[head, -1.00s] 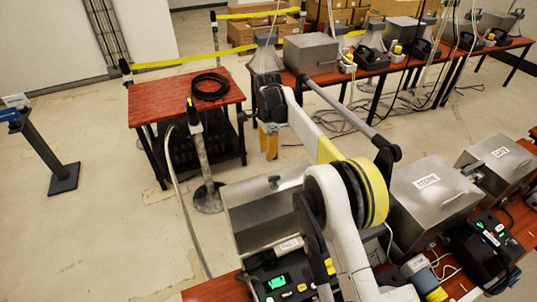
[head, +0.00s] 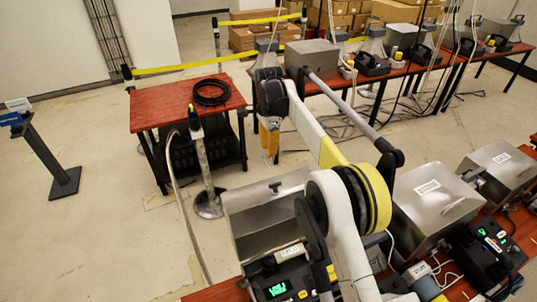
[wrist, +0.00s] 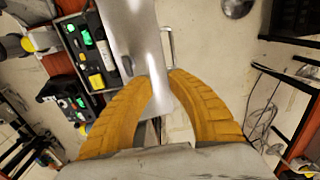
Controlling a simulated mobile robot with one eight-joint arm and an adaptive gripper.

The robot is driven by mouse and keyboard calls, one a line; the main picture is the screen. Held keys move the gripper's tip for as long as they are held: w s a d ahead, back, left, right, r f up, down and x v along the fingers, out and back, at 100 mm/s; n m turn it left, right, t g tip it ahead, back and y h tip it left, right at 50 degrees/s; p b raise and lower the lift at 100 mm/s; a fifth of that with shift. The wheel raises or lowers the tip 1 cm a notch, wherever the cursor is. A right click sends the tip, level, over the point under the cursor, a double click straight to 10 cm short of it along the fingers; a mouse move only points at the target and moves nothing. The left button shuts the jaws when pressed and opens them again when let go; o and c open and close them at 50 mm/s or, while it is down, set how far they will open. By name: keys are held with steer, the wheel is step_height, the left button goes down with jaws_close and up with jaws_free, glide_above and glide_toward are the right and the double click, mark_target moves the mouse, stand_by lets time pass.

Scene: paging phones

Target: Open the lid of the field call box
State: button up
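The field call box is the metal box at the lower middle of the head view. Its lid (head: 262,205) stands raised, with a small dark handle near the top edge. A phone unit with a green screen (head: 278,288) shows in front of it. My gripper (head: 268,155) has orange fingers pointing down and appears above and beyond the lid's top edge. In the wrist view, the fingertips (wrist: 162,76) are a little apart, with the bright metal lid (wrist: 138,35) showing between and past them. Contact with the lid cannot be told. My arm hides part of the box.
Two closed metal boxes (head: 435,205) (head: 497,165) stand to the right on the same red bench. A red table (head: 165,110) with a coiled black cable (head: 211,90) and a post (head: 203,165) stand beyond the lid. Open floor (head: 110,230) lies to the left.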

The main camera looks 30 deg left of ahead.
steer(key=shift+r, duration=2.3)
jaws_close()
steer(key=s+a+f+n+t+y+b, duration=0.2)
steer(key=s+a+f+n+b, duration=0.3)
steer(key=n, duration=0.4)
steer(key=s+a+f+n+t+y+b, duration=0.1)
steer(key=s+a+f+n+y+b, duration=0.2)
steer(key=f+n, duration=0.5)
steer(key=w+a+f+n+b, duration=0.1)
steer(key=w+a+f, duration=0.3)
steer(key=f, duration=0.5)
steer(key=shift+h, duration=0.3)
steer(key=shift+s+d+r, duration=0.25)
steer(key=shift+s+d, duration=0.15)
steer(key=shift+s, duration=0.2)
steer(key=shift+s+d+r, duration=0.25)
steer(key=shift+s+d, duration=0.1)
steer(key=shift+s, duration=0.2)
steer(key=shift+s+d+r, duration=0.25)
steer(key=shift+s+d, duration=0.15)
steer(key=shift+s, duration=0.2)
